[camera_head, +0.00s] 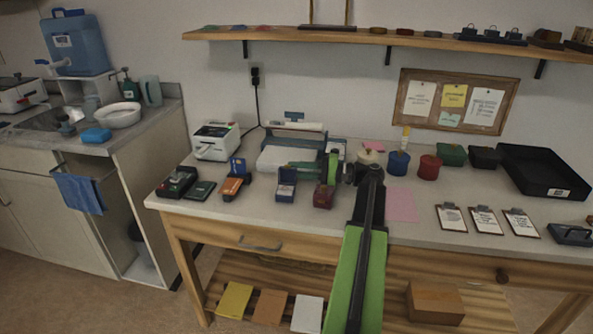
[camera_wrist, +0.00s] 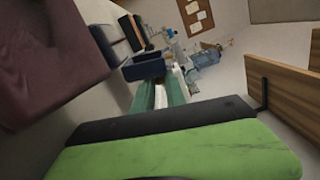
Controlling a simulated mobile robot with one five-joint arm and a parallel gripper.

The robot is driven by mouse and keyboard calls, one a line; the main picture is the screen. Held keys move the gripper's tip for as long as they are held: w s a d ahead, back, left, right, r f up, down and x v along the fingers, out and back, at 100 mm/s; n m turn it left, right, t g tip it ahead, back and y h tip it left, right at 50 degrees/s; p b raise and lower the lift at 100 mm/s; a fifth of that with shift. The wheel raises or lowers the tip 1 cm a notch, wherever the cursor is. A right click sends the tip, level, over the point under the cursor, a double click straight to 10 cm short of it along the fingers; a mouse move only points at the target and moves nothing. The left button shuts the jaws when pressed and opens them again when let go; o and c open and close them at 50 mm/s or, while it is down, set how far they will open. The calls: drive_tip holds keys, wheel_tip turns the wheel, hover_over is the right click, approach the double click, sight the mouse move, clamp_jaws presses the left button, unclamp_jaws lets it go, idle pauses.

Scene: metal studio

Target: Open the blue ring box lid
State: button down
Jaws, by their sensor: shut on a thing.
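The blue ring box (camera_head: 287,177) stands on the workbench, left of my gripper. Its lid looks raised at the back, with a pale inside showing in front. In the wrist view a dark blue box (camera_wrist: 146,66) shows beyond my green gripper part; it looks like the same box. My green gripper (camera_head: 332,172) is low over the dark red box (camera_head: 323,198), right of the blue one. It is shut, apparently on the dark red box; the contact is hidden. A dark red surface (camera_wrist: 45,55) fills the wrist view's upper left, very close.
An orange-brown box (camera_head: 232,188) stands left of the blue one. Round blue (camera_head: 398,163) and red (camera_head: 429,167) boxes stand right of my arm. A pink sheet (camera_head: 403,205) lies on the bench.

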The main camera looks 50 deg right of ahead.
drive_tip(key=shift+s+a+r+n+p, duration=0.2)
drive_tip(key=shift+r+n+p, duration=0.1)
drive_tip(key=shift+n, duration=0.2)
drive_tip(key=shift+a+n, duration=0.1)
drive_tip(key=shift+n, duration=0.4)
drive_tip(key=c, duration=1.3)
unclamp_jaws()
drive_tip(key=shift+c, duration=0.2)
